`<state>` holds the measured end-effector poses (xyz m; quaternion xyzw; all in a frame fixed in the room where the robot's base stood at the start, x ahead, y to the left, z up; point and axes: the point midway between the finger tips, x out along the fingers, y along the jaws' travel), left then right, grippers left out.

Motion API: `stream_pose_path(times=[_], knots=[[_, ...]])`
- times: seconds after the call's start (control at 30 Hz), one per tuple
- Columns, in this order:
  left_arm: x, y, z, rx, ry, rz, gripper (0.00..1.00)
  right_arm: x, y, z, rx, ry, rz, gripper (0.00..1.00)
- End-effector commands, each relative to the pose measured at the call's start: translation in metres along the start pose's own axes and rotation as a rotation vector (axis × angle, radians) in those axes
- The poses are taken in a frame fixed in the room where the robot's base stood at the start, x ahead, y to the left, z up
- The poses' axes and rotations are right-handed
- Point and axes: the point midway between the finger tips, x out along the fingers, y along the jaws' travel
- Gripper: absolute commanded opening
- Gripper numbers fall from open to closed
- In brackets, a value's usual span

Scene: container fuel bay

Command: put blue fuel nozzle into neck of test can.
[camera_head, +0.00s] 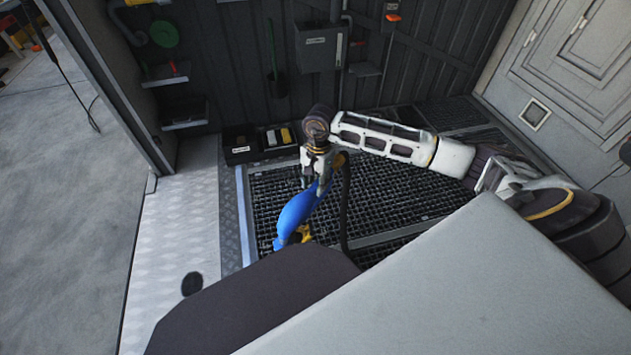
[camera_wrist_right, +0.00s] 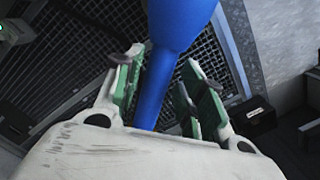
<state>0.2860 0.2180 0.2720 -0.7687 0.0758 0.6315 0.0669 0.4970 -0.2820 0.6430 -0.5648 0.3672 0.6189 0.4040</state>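The blue fuel nozzle (camera_head: 297,212) slants down and left from my right gripper (camera_head: 317,178) in the head view, over the dark floor grating. In the right wrist view the blue body (camera_wrist_right: 178,30) runs between the green-padded fingers of the gripper (camera_wrist_right: 165,88). The fingers are around it; a gap shows beside the right finger, and the contact is partly hidden. A small yellow part (camera_head: 303,233) shows by the nozzle's lower end; I cannot tell what it belongs to. I cannot make out the test can or its neck. My left gripper is not in view.
A black hose (camera_head: 345,205) hangs beside the nozzle. Black bins (camera_head: 240,148) stand by the back wall. A grey box (camera_head: 320,48) and a green tool (camera_head: 276,75) are on the wall. A large pale surface (camera_head: 450,285) hides the foreground. Grating to the right is clear.

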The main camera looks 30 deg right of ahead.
Motion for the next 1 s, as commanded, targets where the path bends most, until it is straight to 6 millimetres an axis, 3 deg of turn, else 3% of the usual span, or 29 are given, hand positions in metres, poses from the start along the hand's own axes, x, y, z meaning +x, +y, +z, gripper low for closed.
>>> stream_pose_path(times=[0.57, 1.0], knots=[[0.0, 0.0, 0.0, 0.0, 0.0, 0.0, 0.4, -0.005, 0.001, 0.0, 0.0, 0.001, 0.002, 0.52], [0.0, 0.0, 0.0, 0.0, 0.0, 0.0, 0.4, -0.059, 0.0, -0.001, 0.0, 0.002, 0.0, 0.52]])
